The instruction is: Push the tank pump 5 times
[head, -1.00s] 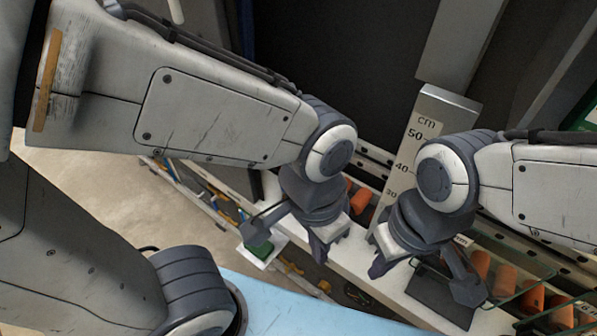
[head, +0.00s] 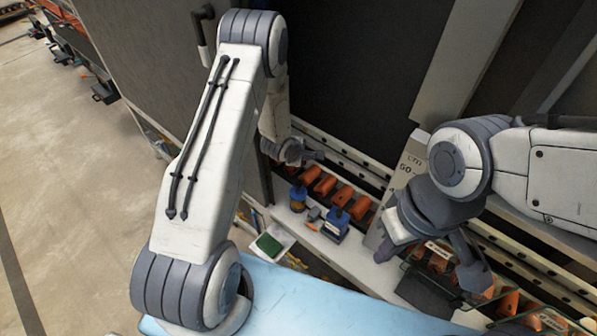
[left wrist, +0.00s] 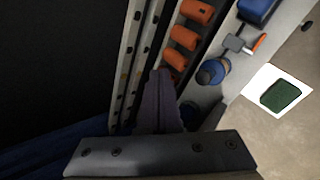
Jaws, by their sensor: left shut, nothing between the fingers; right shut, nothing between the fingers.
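I cannot tell which is the tank pump. My left gripper (head: 312,155) is shut and empty, above and behind the rounded container, apart from it. In the left wrist view its closed fingers (left wrist: 160,85) point toward the orange pieces, with the rounded container (left wrist: 212,71) to their right and the boxier one (left wrist: 258,10) at the top. My right gripper (head: 384,250) is shut and empty, right of the containers.
Several orange pieces (head: 325,185) line the slotted rail behind the shelf. A dark panel (head: 140,75) borders the left.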

